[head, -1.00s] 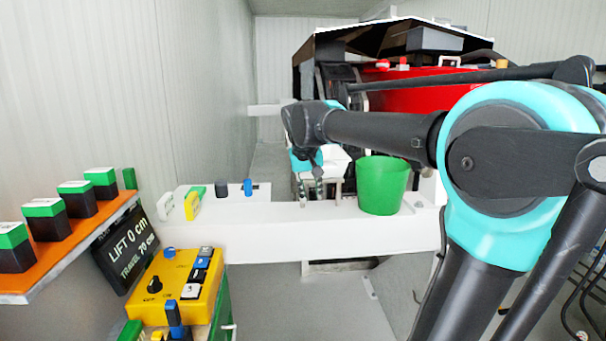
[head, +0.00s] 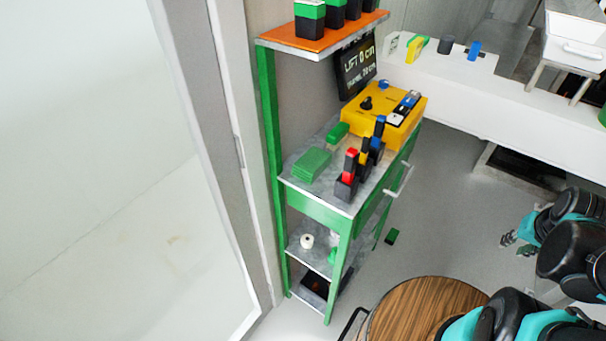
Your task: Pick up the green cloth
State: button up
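The green cloth (head: 310,165) appears as a flat, folded, layered green pad. It lies on the left front part of the grey top of a green cart (head: 315,207), with nothing on it. My gripper (head: 517,244) is at the right of the head view, low over the floor and well apart from the cloth. Its two small grey fingers stand apart with nothing visible between them.
On the cart top stand a green block (head: 338,133), a yellow control box (head: 384,112) and several black holders with coloured tops. An orange shelf (head: 290,42) overhangs behind.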

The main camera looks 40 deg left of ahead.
aim_at(308, 169)
jog(key=k+j+u, duration=0.1)
jog(key=k+u, duration=0.25)
jog(key=k+j+u, duration=0.3)
jog(key=k, duration=0.3)
jog(key=i+l+u, duration=0.1)
jog(key=l+u, duration=1.25)
jog(key=l, duration=0.4)
jog(key=z, duration=1.15)
